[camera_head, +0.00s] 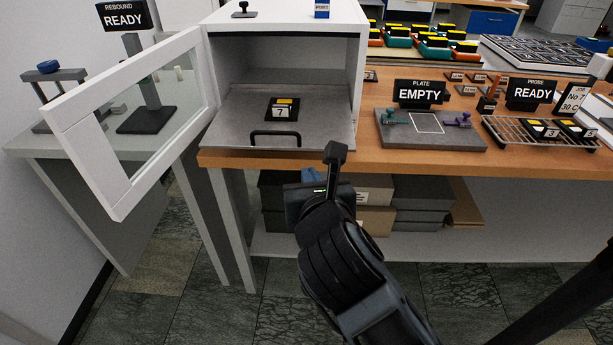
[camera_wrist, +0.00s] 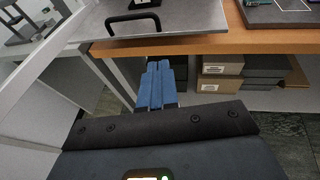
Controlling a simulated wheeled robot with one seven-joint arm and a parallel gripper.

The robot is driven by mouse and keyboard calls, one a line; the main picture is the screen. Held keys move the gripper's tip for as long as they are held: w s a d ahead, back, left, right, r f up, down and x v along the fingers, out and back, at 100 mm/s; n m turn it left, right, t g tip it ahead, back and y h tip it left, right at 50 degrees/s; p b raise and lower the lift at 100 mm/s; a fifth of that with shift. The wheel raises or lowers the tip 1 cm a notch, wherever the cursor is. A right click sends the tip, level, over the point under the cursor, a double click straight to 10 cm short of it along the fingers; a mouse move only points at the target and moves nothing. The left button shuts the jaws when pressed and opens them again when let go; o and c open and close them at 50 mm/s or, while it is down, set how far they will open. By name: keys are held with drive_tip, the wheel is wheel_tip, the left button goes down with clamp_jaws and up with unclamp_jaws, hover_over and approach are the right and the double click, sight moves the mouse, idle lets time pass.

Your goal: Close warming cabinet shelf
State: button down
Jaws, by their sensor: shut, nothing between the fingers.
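The white warming cabinet (camera_head: 283,18) stands on the wooden bench, with its glass door (camera_head: 130,120) swung open to the left. Its grey shelf (camera_head: 235,125) is slid out past the cabinet front and also shows in the wrist view (camera_wrist: 200,20). A black handle (camera_head: 275,138) is on the shelf's front part; it shows in the wrist view too (camera_wrist: 133,23). A small black block marked 7 (camera_head: 282,112) sits on the shelf. My gripper (camera_head: 335,155) is shut and empty, right of the handle and apart from it; its blue fingers (camera_wrist: 157,85) point toward the shelf's front edge.
The bench (camera_head: 370,150) holds a clamp plate (camera_head: 430,135) with an EMPTY sign (camera_head: 420,93) and a wire rack (camera_head: 530,135) to the right. Boxes (camera_head: 420,195) sit under the bench. A grey side table (camera_head: 50,142) stands at the left, behind the door.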

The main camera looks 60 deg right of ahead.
sight(299, 145)
drive_tip(key=x, duration=0.3)
drive_tip(key=r+p+x, duration=0.1)
drive_tip(key=x, duration=0.7)
drive_tip(key=shift+w+d+r+p, duration=0.15)
drive_tip(key=shift+d+p, duration=0.1)
drive_tip(key=shift+p, duration=0.05)
